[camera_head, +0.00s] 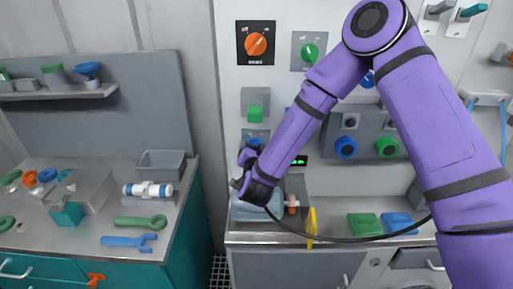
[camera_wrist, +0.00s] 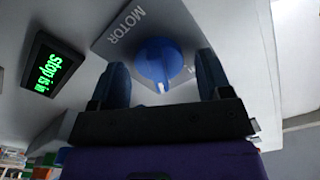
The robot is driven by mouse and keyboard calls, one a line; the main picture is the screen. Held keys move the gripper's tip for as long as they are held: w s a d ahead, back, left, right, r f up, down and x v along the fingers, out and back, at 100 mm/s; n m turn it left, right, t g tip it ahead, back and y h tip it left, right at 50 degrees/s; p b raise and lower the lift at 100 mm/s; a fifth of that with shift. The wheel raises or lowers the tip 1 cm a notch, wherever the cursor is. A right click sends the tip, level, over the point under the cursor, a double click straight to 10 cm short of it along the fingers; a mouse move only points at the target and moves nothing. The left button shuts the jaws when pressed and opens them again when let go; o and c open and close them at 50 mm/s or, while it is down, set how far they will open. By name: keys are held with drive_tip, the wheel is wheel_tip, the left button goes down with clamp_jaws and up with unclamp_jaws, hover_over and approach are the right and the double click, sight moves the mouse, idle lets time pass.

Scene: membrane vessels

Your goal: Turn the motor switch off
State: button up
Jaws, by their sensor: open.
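The motor switch is a round blue knob (camera_wrist: 160,62) on a grey plate marked MOTOR (camera_wrist: 125,25) in the wrist view. A white pointer mark on the knob faces the bottom of that picture. My gripper (camera_wrist: 161,72) is open, with one dark finger on each side of the knob. I cannot tell whether either finger touches it. In the head view my gripper (camera_head: 246,168) is at the lower left of the wall panel, and a bit of the blue knob (camera_head: 254,142) shows just above it.
A small display (camera_wrist: 55,64) with green text "Stop is in" is beside the switch. An orange knob (camera_head: 256,44) and green knobs share the panel. A counter below holds a green block (camera_head: 364,225) and a blue block. A left bench (camera_head: 90,215) carries wrenches and a tray.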

drive_tip(key=c, duration=0.9)
drive_tip(key=shift+n, duration=0.3)
drive_tip(key=shift+a+r+n, duration=0.1)
drive_tip(key=shift+a+n, duration=0.05)
drive_tip(key=shift+n, duration=0.75)
drive_tip(key=n, duration=0.3)
drive_tip(key=shift+n, duration=0.3)
drive_tip(key=n, duration=0.5)
drive_tip(key=shift+a+n, duration=0.1)
drive_tip(key=shift+n, duration=0.3)
